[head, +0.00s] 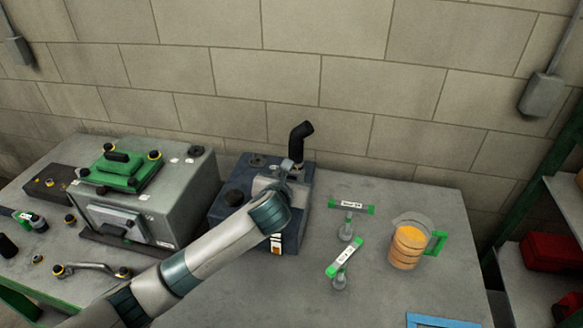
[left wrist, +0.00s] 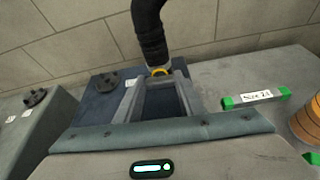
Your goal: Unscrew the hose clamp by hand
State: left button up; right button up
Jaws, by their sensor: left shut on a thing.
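The black bent hose (head: 300,138) stands up from the dark blue tank (head: 228,200) on the bench. In the left wrist view the hose (left wrist: 150,32) rises ahead of my fingers, with a yellow piece of the hose clamp (left wrist: 160,71) at its foot. My left gripper (head: 287,168) is over the tank. In the left wrist view its fingertips (left wrist: 159,77) are closed in on the clamp's yellow piece and shut on it. The rest of the clamp is hidden. My right gripper is not in view.
Two green-handled tools, one farther back (head: 351,207) and one nearer (head: 344,258), stand right of the tank. A jug of orange liquid (head: 407,250) is beyond them. A grey engine block with a green cover (head: 120,168) stands left. The bench's front right is mostly clear.

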pick_arm(q)
jog(key=shift+a+n+h+p, duration=0.2)
jog(key=shift+n+h+p, duration=0.45)
jog(key=shift+n+h, duration=0.2)
jog(key=o, duration=0.8)
jog(key=shift+w, duration=0.1)
jog(key=shift+b+v, duration=0.35)
jog(key=shift+v, duration=0.45)
jog(key=shift+b+v, duration=2.25)
jog(key=shift+v, duration=5.65)
jog(key=shift+d+r, duration=0.1)
